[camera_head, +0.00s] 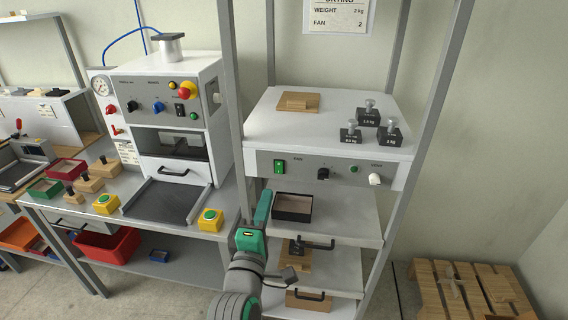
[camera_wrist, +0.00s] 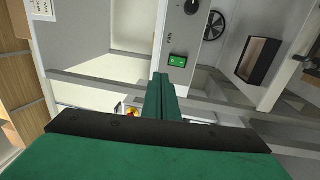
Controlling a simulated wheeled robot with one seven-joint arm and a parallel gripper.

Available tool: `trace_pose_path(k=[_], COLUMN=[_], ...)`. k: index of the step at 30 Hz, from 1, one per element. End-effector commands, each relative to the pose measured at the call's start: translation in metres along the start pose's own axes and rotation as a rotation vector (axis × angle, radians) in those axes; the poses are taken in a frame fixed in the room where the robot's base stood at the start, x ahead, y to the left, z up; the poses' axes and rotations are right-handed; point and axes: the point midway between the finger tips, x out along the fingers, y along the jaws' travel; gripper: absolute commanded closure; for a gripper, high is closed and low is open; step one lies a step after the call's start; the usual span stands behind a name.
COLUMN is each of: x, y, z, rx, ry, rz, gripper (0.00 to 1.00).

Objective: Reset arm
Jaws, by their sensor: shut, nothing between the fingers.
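My gripper (camera_head: 263,208) shows in the head view in front of the left post of the drying rack, with green fingers pointing up. In the wrist view the fingers (camera_wrist: 161,80) are together, with nothing between them. The drying unit (camera_head: 258,165) has a front panel with a green switch, which also shows near the fingertips in the wrist view (camera_wrist: 177,61). My gripper is apart from the black box (camera_head: 293,217) on the shelf to its right.
Several weights (camera_head: 368,112) and a wooden plate (camera_head: 298,102) lie on top of the rack unit. A press machine (camera_head: 168,90) and yellow button boxes (camera_head: 209,220) stand on the left table. A pallet (camera_head: 470,290) lies at the lower right.

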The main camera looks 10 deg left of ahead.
Motion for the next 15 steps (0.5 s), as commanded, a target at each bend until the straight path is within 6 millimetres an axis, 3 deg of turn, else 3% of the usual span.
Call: trace_pose_path(k=[5, 15], x=[-0.006, -0.062], y=[-0.016, -0.112], z=[0.003, 0.023], rx=[0.028, 0.283], ry=[0.007, 0.041], rz=[-0.015, -0.106], gripper=[1.0, 1.0])
